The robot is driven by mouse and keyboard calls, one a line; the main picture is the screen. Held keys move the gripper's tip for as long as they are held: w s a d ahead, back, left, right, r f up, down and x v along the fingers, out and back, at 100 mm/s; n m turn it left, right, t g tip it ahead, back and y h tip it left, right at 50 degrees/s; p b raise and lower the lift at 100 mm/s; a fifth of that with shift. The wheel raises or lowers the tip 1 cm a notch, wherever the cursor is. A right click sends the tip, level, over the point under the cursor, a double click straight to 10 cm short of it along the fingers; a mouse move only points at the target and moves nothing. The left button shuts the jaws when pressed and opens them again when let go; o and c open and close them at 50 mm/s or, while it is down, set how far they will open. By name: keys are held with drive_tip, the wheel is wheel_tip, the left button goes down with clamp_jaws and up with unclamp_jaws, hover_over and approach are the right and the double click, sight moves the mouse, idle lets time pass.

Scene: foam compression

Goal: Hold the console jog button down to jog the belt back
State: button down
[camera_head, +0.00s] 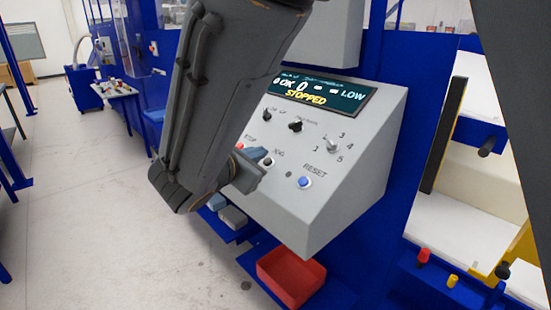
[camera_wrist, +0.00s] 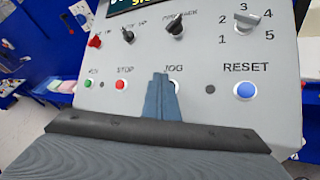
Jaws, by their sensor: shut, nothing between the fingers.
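The grey sloped console (camera_head: 330,190) stands at the centre of the head view, with a screen (camera_head: 315,92) that reads STOPPED. In the wrist view the blue-grey fingers of my gripper (camera_wrist: 161,82) are shut and point at the spot just below the JOG label. My arm and gripper (camera_head: 262,158) reach in from the upper left and cover the console's left side.
The blue RESET button (camera_wrist: 245,90) is right of the JOG label, and the red STOP button (camera_wrist: 121,84) is to the left. Knobs sit above, including a numbered selector (camera_head: 333,144). A red bin (camera_head: 290,277) is below the console. Open floor lies to the left.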

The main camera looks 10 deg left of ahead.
drive_tip(key=shift+f, duration=0.1)
idle(0.7)
drive_tip(key=shift+w+d+f+b, duration=0.15)
drive_tip(key=shift+f+b, duration=0.15)
drive_tip(key=shift+b, duration=0.15)
